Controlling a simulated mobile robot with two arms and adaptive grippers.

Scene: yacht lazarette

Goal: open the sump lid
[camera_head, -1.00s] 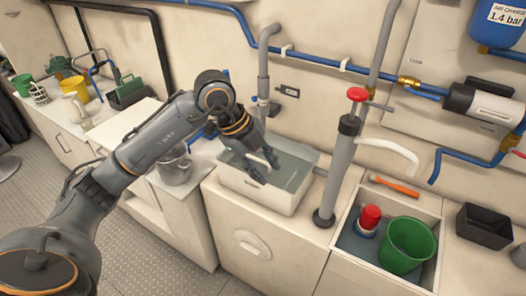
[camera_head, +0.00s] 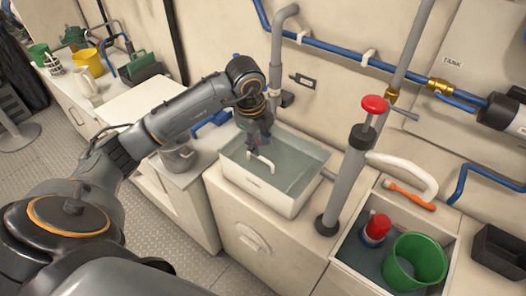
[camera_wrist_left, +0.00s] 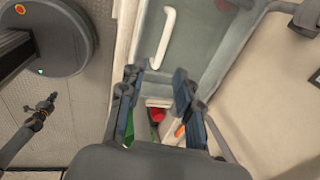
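The sump is a white box (camera_head: 262,200) on the counter, with a grey-green, see-through lid (camera_head: 292,166) lying flat in its top. A white bar handle (camera_head: 262,160) stands on the lid; the handle also shows in the left wrist view (camera_wrist_left: 163,38). My left gripper (camera_head: 257,146) is over the box's back left part, close to the handle. In the left wrist view its two fingers are apart with nothing between them (camera_wrist_left: 157,78), and the handle is beyond the fingertips, not held. My right gripper is out of view.
A grey hand pump with a red knob (camera_head: 374,104) stands right of the box. Beyond it, an open bin holds a green bucket (camera_head: 415,262) and a red-capped bottle (camera_head: 377,228). A metal pot (camera_head: 180,158) stands left. Blue pipes (camera_head: 330,47) run along the wall.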

